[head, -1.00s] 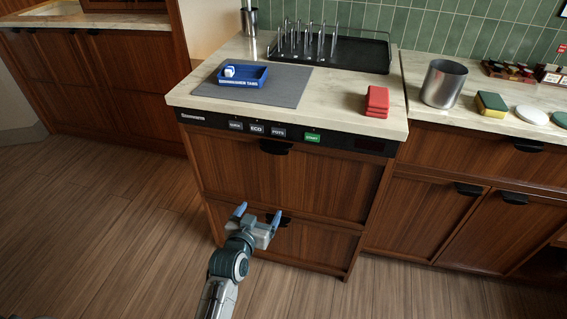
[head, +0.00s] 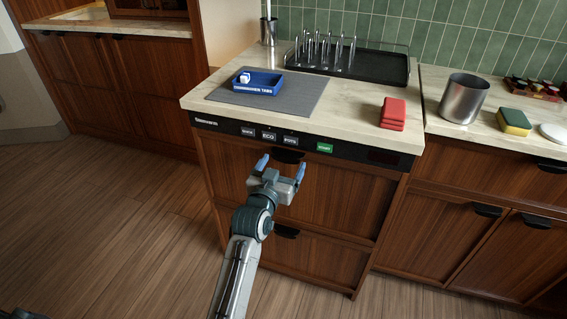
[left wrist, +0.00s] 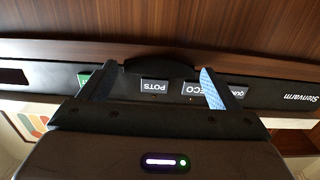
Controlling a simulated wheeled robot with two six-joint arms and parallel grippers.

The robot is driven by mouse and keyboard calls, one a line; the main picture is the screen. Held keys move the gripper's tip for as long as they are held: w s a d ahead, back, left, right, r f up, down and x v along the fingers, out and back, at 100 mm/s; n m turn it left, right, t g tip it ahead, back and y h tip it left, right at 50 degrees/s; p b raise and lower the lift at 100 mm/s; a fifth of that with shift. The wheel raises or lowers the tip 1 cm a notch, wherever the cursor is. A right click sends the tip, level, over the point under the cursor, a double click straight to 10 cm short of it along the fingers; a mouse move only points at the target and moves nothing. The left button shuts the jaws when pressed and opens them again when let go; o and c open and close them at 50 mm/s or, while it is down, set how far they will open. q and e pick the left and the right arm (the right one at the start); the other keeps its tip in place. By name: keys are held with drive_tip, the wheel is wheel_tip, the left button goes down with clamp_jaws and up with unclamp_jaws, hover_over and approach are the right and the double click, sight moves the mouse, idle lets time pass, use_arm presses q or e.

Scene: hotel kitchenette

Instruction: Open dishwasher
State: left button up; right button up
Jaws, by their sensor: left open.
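The dishwasher (head: 330,204) is wood-fronted and shut, with a black control strip (head: 345,150) along its top. The strip has several grey buttons and a green one. A dark upper handle (head: 289,157) sits just below the strip, and a lower dark handle (head: 286,231) is on the panel below. My left gripper (head: 281,167) is open in front of the upper handle, its fingers spread to either side. In the left wrist view the handle (left wrist: 158,67) lies between and beyond the fingertips, and no grip on it shows.
On the counter above are a blue tablet tray (head: 258,82) on a grey mat (head: 300,95), red cloths (head: 393,113), a black rack (head: 362,66) and a steel cup (head: 464,98). Wood floor (head: 140,220) is clear to the left.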

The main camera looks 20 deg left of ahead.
use_arm(q)
drive_tip(key=shift+w, duration=0.75)
drive_tip(key=c, duration=1.2)
drive_tip(key=shift+o, duration=0.2)
